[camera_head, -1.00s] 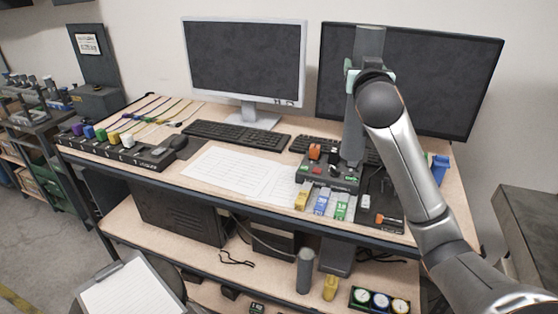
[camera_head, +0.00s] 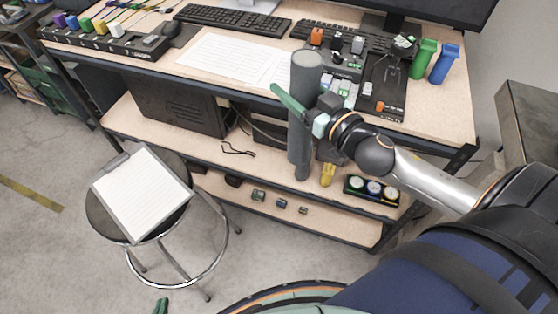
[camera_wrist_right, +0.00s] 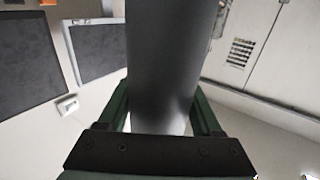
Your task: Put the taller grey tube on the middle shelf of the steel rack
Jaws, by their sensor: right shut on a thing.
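The taller grey tube (camera_head: 302,110) is held upright in front of the desk. My right gripper (camera_head: 304,108) is shut around its upper half, with a green finger beside it. In the right wrist view the tube (camera_wrist_right: 168,60) stands between the fingers (camera_wrist_right: 165,118). A shorter grey tube (camera_head: 302,173) shows just below it on the desk's lower shelf, mostly hidden behind it. Only a green tip of my left gripper (camera_head: 161,306) shows at the bottom edge. I cannot tell for certain which piece is the steel rack.
The desk (camera_head: 440,125) holds keyboards, papers, a control box and green and blue handles. A stool (camera_head: 100,222) with a clipboard (camera_head: 142,192) stands front left. A grey metal unit (camera_head: 530,125) is at the right edge. A shelf unit with green bins (camera_head: 30,75) is far left. Open floor lies front left.

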